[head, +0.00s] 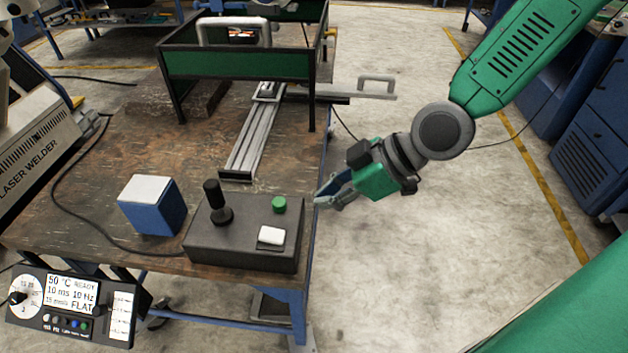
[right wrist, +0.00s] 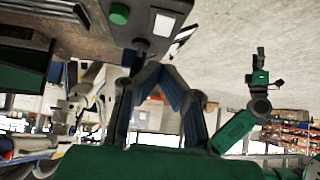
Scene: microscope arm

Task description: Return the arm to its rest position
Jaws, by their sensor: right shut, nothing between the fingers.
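My right arm comes in from the upper right in the head view. Its gripper (head: 322,197) is shut and empty, just off the table's right edge, right of a dark control box (head: 220,243). The box carries a black joystick (head: 217,205), a green button (head: 279,204) and a white rocker (head: 271,235). In the right wrist view, my right gripper's fingers (right wrist: 150,68) point toward the box's white rocker (right wrist: 163,24). A green arm with a dark gripper (right wrist: 261,62), apparently my left, is at the right there; its jaw state is unclear. No separate microscope arm is identifiable.
The worn table (head: 105,160) holds a blue-and-white cube (head: 152,207), a metal rail (head: 255,135) and a green-sided frame (head: 240,63). A laser welder (head: 40,140) stands left. A dial panel (head: 75,303) is in front. Concrete floor at the right is open.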

